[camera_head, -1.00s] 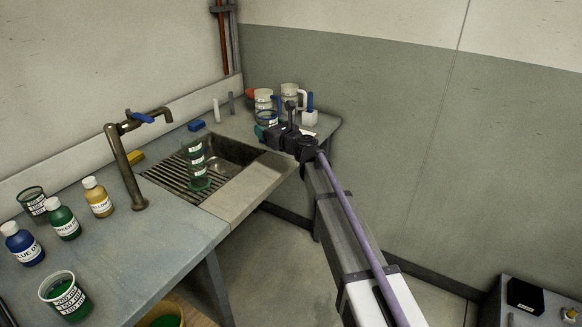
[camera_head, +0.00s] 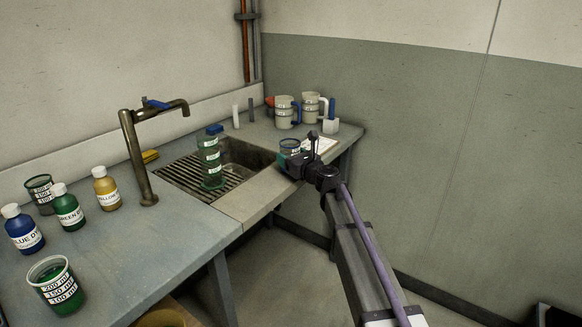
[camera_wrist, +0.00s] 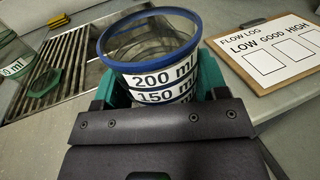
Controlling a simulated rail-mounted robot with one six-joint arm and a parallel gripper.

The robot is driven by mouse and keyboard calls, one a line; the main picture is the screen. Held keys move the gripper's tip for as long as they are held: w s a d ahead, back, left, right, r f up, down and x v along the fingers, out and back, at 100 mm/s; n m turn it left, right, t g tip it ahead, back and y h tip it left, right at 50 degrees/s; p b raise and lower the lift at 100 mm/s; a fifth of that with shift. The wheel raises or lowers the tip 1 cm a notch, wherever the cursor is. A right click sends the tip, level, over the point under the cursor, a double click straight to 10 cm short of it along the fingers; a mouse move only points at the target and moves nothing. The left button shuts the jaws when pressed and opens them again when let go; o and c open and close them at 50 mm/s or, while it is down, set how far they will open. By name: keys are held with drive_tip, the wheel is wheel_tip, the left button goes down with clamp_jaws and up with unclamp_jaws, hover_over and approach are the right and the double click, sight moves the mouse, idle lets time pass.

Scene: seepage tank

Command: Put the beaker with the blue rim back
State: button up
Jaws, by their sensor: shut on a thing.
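The beaker with the blue rim (camera_wrist: 148,48) is clear, with white 200 ml and 150 ml labels, and looks empty. My gripper (camera_wrist: 155,90) is shut around its side, between green finger pads. In the head view the beaker (camera_head: 290,145) is upright at the gripper (camera_head: 296,160), over the counter right of the sink and in front of the mugs. I cannot tell whether its base touches the counter. The gripper hides its lower part in the wrist view.
A green-based cylinder (camera_head: 210,162) stands on the drain grid left of the beaker. Two mugs (camera_head: 285,112) (camera_head: 312,108) and a white block (camera_head: 331,126) stand behind. A flow log clipboard (camera_wrist: 270,50) lies close right. Dye bottles (camera_head: 67,206) and two beakers (camera_head: 40,190) (camera_head: 57,287) are far left.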

drive_tip(key=shift+r, duration=0.1)
drive_tip(key=shift+f, duration=0.25)
drive_tip(key=o, duration=1)
drive_tip(key=shift+r, duration=0.1)
